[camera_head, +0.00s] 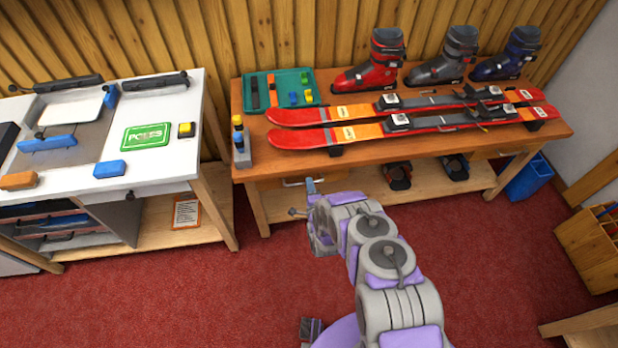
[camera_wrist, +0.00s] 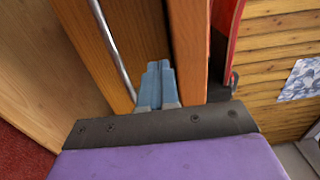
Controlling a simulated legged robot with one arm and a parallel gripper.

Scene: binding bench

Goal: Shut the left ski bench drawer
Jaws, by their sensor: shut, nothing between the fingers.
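The left drawer (camera_head: 268,184) is a wooden front with a metal bar handle (camera_head: 298,181), under the left end of the ski bench top (camera_head: 420,150). In the wrist view the drawer front (camera_wrist: 138,40) and its long metal handle (camera_wrist: 113,45) appear sideways, beside the bench top's edge (camera_wrist: 190,50). My gripper (camera_head: 311,186) is at the drawer front, just right of the handle. Its blue-grey fingers (camera_wrist: 155,82) are together and empty. They are close to the front; I cannot tell whether they touch. How far the drawer stands out is unclear.
Red skis (camera_head: 410,118), several boots and a green tray (camera_head: 290,78) are on the bench. A white worktable (camera_head: 175,110) is to the left. A blue bin (camera_head: 530,178) stands at the right end. Red carpet lies in front.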

